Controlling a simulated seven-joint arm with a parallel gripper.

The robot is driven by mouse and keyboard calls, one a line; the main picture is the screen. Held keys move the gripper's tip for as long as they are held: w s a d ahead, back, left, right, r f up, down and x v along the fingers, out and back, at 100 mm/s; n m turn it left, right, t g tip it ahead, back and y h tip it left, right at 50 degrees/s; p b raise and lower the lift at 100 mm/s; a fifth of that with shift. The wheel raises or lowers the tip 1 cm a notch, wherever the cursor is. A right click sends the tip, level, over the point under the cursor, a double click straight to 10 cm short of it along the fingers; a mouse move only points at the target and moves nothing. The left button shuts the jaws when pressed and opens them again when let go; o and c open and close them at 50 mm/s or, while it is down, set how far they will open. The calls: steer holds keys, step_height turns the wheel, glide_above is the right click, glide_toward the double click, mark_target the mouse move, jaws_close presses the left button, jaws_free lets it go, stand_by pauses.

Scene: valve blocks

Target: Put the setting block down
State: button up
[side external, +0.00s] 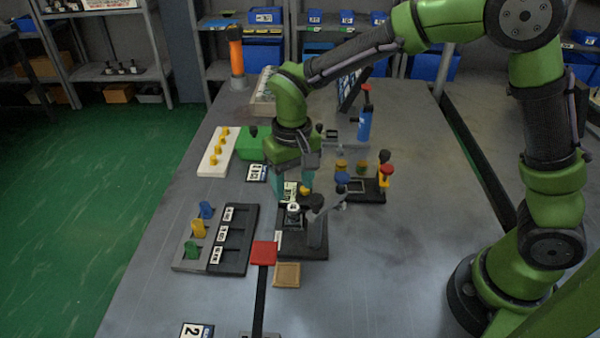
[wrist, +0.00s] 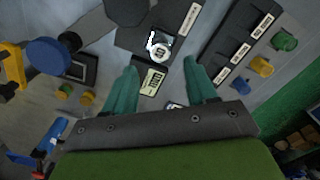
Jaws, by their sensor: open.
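A white block with a dark marking (side external: 293,208) sits on the dark base (side external: 305,245) of a valve station; it looks like the setting block. In the wrist view the white block (wrist: 159,46) rests on the dark plate, just past my fingertips. My gripper (wrist: 159,65) is open, its two teal fingers apart with nothing visibly held between them. A pale green label plate (wrist: 153,80) shows in the gap between the fingers. In the side view my gripper (side external: 299,186) is low over the station, and it partly hides what lies beneath.
A dark three-slot tray (side external: 236,240) stands left, with blue, yellow and green knobbed pieces (side external: 198,228) beside it. A red square (side external: 264,253) and a tan tray (side external: 287,275) lie in front. Another valve station (side external: 368,188) with coloured handles stands right.

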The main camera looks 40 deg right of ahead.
mark_target(294, 207)
steer(key=s+d+r+t+y, duration=0.1)
steer(key=s+d+r+t, duration=0.1)
steer(key=s+d+r, duration=0.3)
steer(key=s+d+r+t+y, duration=0.1)
steer(key=s+d+r, duration=0.1)
steer(key=r, duration=0.6)
steer(key=s+d+m+t, duration=0.1)
steer(key=s+d+t, duration=0.3)
steer(key=s, duration=0.4)
steer(key=shift+s+d+r+m, duration=0.35)
steer(key=shift+d+m, duration=0.05)
steer(key=shift+d, duration=0.1)
